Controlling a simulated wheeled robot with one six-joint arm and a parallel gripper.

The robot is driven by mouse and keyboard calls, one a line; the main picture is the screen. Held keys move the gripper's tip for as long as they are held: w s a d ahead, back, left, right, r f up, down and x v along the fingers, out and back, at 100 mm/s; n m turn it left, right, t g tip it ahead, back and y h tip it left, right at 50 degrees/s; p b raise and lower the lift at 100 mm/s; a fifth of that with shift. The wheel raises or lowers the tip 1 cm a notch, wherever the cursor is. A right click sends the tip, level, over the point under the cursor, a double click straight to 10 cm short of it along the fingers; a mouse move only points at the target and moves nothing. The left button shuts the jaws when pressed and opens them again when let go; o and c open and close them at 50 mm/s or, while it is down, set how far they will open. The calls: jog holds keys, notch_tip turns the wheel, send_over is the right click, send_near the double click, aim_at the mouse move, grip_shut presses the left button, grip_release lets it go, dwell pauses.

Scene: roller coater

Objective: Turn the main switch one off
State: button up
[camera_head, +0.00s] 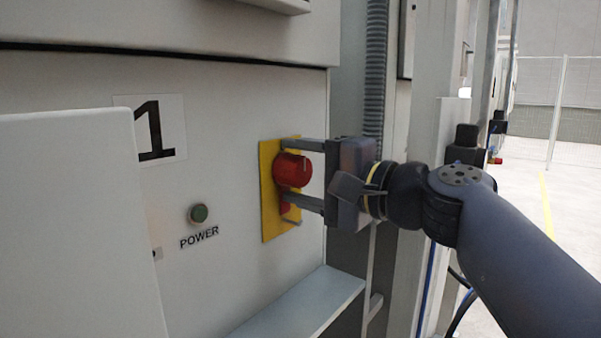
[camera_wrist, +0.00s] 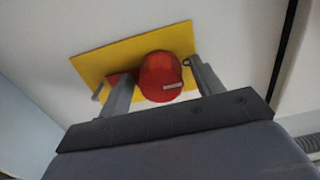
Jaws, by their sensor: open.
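The main switch is a red round knob (camera_head: 292,170) on a yellow plate (camera_head: 268,215) fixed to the cabinet front, right of a label with the number 1 (camera_head: 155,130). In the wrist view the knob (camera_wrist: 160,77) has a pale mark on its face and sits in front of the yellow plate (camera_wrist: 110,58). My gripper (camera_head: 296,174) is open, with one finger above and one below the knob in the head view. In the wrist view the fingers (camera_wrist: 162,82) stand on either side of the knob, with gaps showing. Whether the fingertips touch the plate cannot be told.
A pale panel (camera_head: 80,230) stands at the left. A grey ledge (camera_head: 305,303) juts out below the switch. A ribbed conduit (camera_head: 376,70) runs upright behind my gripper.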

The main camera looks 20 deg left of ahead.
jog(key=v, duration=1)
jog(key=shift+d, duration=0.4)
jog(key=shift+s+a, duration=0.1)
jog(key=x, duration=1)
jog(key=shift+a, duration=0.3)
